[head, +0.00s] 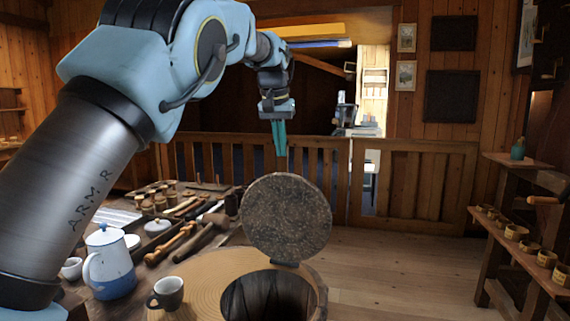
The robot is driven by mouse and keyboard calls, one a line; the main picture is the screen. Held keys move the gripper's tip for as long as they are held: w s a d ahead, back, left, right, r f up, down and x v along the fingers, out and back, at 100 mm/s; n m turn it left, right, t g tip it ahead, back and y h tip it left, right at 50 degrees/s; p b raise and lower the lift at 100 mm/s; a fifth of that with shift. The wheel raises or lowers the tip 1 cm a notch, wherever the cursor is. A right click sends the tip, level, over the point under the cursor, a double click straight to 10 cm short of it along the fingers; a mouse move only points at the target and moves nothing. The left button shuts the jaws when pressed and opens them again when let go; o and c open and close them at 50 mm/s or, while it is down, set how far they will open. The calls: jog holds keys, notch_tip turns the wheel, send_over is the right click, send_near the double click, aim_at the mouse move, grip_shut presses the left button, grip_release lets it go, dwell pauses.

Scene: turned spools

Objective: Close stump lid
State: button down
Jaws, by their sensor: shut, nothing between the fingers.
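The stump (190,275) has a pale ringed wooden top with a dark round opening (268,298) at its right part. Its lid (287,217) is a grey-brown speckled disc. It stands up, nearly vertical, at the far edge of the opening, on a small dark hinge (285,263). The hole is uncovered. My gripper (280,152) has teal fingers, shut and empty, pointing down. In the picture it hangs just above the lid's top edge, apart from it. I cannot tell whether it is in front of or behind the lid.
A dark cup (167,293) stands on the stump top left of the opening. A blue-and-white pot (108,262) and wooden mallets (205,236) crowd the bench at left. A shelf with small cups (515,232) stands at right. The air right of the lid is free.

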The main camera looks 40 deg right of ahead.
aim_at(290, 177)
jog(key=shift+m, duration=0.3)
jog(key=shift+s+d+f+p, duration=0.25)
jog(key=shift+s+f, duration=0.15)
jog(key=shift+f, duration=0.95)
jog(key=shift+s+d+f+p, duration=0.15)
jog(key=shift+s+f+p, duration=0.2)
jog(key=shift+f, duration=1)
jog(key=shift+s+d+f+p, duration=0.2)
jog(key=shift+s+f, duration=0.25)
jog(key=shift+f, duration=0.9)
jog(key=shift+s+f+b, duration=0.1)
jog(key=shift+b, duration=0.25)
